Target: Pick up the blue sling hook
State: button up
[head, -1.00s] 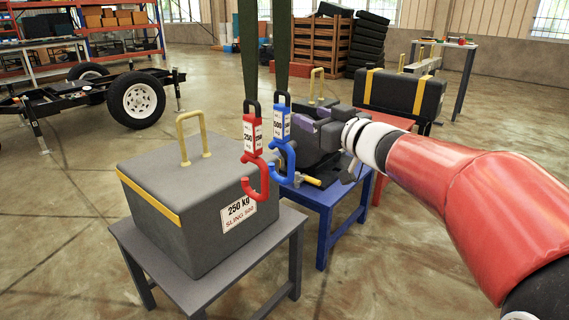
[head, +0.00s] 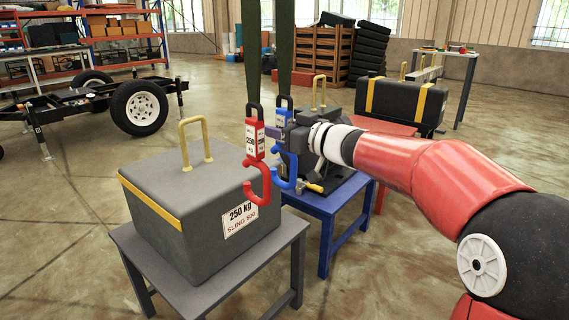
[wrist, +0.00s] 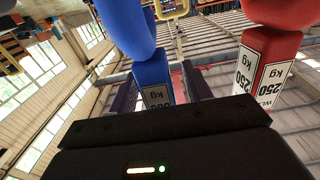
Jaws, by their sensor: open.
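The blue sling hook (head: 281,165) hangs from a dark green strap in the head view, just right of the red sling hook (head: 257,155). My gripper (head: 276,131) is at the label block of the blue hook, coming from the right. In the wrist view the blue hook (wrist: 150,75) stands between my two open fingers (wrist: 159,92), which show on either side of its white label. The red hook (wrist: 270,60) is close by on the right, outside the fingers. Whether a finger touches the blue hook I cannot tell.
A grey 250 kg block (head: 190,200) with a yellow handle sits on a grey table (head: 250,265) at front left. A blue table (head: 325,205) with a dark load stands behind the hooks. A black case (head: 400,100) is on a red table further back.

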grip_shut()
jog(key=shift+r, duration=0.15)
